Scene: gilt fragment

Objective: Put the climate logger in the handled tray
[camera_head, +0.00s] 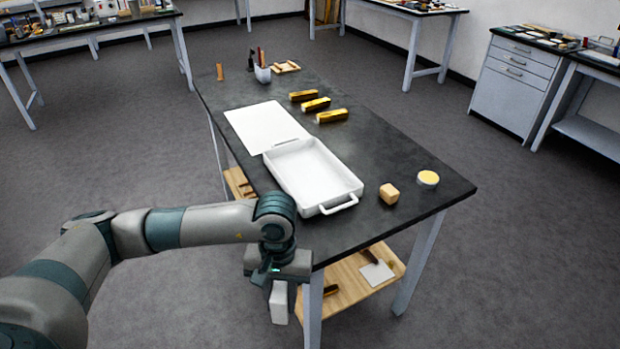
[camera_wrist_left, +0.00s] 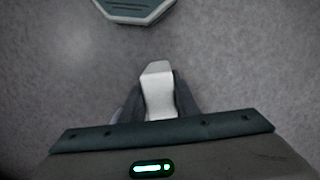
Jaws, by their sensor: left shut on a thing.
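My left gripper (camera_head: 279,287) points down beside the near left corner of the dark table. It is shut on a small white box-shaped thing (camera_head: 279,304), which looks like the climate logger. The thing also shows between the fingers in the left wrist view (camera_wrist_left: 157,91), above the grey floor. The white handled tray (camera_head: 331,207) stands on the table, to the right of and above my gripper in the head view. It looks empty, and one handle faces the near edge. My right gripper is not in view.
A wooden lower shelf (camera_head: 350,283) sits under the table.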

